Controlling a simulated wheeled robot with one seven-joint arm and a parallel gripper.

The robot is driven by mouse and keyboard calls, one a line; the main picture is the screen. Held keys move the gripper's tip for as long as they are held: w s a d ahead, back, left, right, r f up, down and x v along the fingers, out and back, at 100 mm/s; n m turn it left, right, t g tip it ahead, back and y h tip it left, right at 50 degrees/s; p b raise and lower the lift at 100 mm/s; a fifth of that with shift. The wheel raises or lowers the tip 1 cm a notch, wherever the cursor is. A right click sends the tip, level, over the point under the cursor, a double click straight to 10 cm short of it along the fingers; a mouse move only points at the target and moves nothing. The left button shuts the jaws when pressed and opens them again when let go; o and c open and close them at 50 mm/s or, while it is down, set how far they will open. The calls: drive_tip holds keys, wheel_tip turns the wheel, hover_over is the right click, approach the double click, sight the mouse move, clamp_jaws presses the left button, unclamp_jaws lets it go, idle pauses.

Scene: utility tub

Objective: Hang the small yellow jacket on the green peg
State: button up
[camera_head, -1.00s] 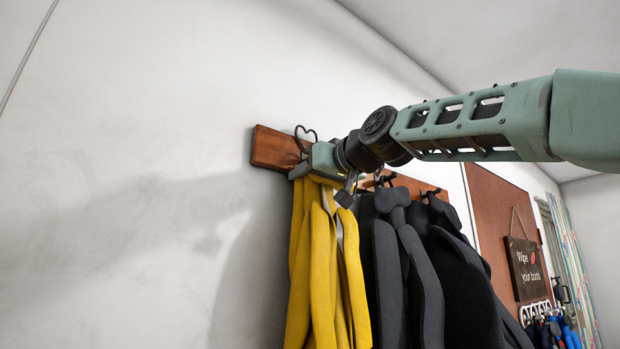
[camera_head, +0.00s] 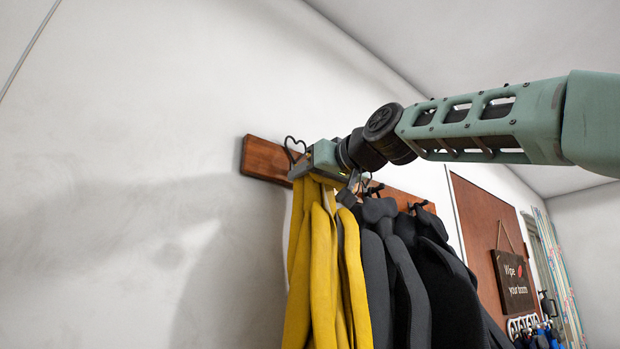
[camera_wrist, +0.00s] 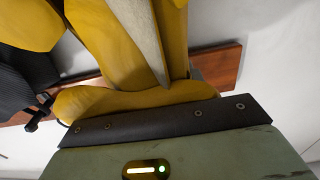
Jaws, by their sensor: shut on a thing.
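The yellow jacket (camera_head: 323,275) hangs down from my gripper (camera_head: 304,170) in the head view, in front of the left part of a wooden peg board. My gripper is shut on the jacket's top. The jacket (camera_wrist: 115,50) also fills the upper middle of the wrist view, bunched against the dark edge of my gripper (camera_wrist: 165,122). I cannot make out a green peg; my gripper and the jacket cover part of the board.
The wooden board (camera_head: 264,159) runs along the white wall. Dark garments (camera_head: 410,275) hang from black hooks just right of the jacket. A wooden sign (camera_head: 513,282) hangs farther right. The wall left of the board is bare.

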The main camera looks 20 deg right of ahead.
drive_tip(key=b+v, duration=0.3)
drive_tip(key=v, duration=0.5)
drive_tip(key=shift+r, duration=0.15)
idle(2.1)
